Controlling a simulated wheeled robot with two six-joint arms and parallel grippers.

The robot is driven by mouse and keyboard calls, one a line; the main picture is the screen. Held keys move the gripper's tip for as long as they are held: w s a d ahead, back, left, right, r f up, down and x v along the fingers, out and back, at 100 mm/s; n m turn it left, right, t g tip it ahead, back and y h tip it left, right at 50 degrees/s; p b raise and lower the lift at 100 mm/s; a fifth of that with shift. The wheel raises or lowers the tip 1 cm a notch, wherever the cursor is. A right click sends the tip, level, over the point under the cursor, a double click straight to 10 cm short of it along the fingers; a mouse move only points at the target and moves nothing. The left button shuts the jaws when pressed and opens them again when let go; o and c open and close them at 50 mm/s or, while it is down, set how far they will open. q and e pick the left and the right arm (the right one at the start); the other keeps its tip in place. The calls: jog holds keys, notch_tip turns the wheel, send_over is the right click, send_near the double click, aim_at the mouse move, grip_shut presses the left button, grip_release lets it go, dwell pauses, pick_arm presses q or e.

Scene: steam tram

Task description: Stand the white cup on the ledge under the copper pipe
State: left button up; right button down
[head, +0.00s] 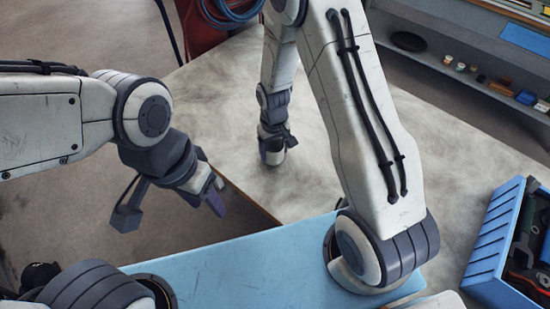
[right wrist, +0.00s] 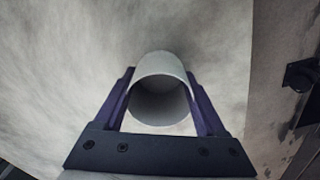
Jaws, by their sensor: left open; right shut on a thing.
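The white cup (right wrist: 160,64) shows in the right wrist view, its round open mouth facing the camera. My right gripper (right wrist: 160,82) is shut on it, with one purple finger on each side. In the head view my right gripper (head: 274,150) points down at the grey tabletop, and the cup is hard to make out there. I cannot tell whether the cup touches the tabletop. My left gripper (head: 169,209) is open and empty, left of the table edge. I make out no copper pipe and cannot identify the ledge under it.
A mottled grey tabletop (head: 330,180) lies under my right arm, with free room around the gripper. A blue crate of tools (head: 492,235) stands at the right. A shelf (head: 435,58) with small items is at the upper right. A red object with blue hose (head: 205,30) is at the back.

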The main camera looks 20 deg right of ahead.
aim_at(274, 156)
notch_tip(274, 156, down, 3)
jog(key=shift+b, duration=0.8)
pick_arm(q)
notch_tip(274, 156, down, 2)
jog(key=shift+f, duration=0.15)
pick_arm(e)
jog(key=shift+r, duration=0.15)
grip_release()
